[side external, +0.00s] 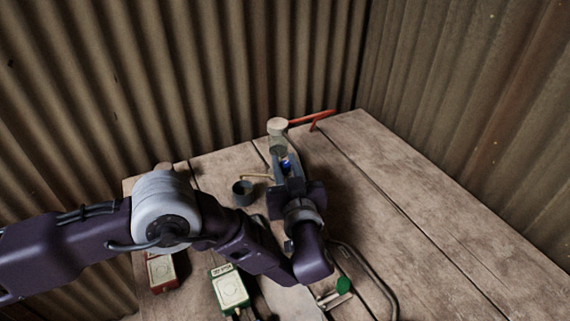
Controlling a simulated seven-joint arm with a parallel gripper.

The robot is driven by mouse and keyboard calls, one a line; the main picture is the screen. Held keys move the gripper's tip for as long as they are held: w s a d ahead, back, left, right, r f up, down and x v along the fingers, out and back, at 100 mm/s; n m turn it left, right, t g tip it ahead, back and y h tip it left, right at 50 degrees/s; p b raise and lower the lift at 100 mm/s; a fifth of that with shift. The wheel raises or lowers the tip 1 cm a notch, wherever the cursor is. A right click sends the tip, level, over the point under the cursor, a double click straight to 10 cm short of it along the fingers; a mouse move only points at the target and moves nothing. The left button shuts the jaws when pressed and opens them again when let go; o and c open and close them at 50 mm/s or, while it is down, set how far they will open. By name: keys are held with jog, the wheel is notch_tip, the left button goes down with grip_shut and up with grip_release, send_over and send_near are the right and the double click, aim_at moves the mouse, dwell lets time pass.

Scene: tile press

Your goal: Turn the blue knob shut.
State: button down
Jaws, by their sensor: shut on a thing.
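The blue knob (286,163) shows as a small blue patch between the fingers of my gripper (284,160). The fingers are closed around it and hide most of it. It sits by a pale, cylindrical-topped fitting (278,127) toward the back of the wooden table. How far the knob is turned cannot be seen.
A red bent bar (313,118) lies behind the fitting. A dark cup (242,190) stands left of my gripper. A red box (161,270), a green box (229,289), a green knob (343,285) and a bent metal tube (372,276) are in front. The table's right side (440,230) is clear.

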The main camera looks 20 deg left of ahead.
jog(key=shift+h, duration=0.3)
jog(key=shift+m+t+h, duration=0.55)
jog(key=shift+m+h, duration=0.85)
jog(key=shift+h, duration=0.55)
jog(key=shift+m+t+h, duration=0.55)
jog(key=shift+m+h, duration=0.85)
jog(key=shift+h, duration=0.95)
jog(key=c, duration=1.2)
grip_release()
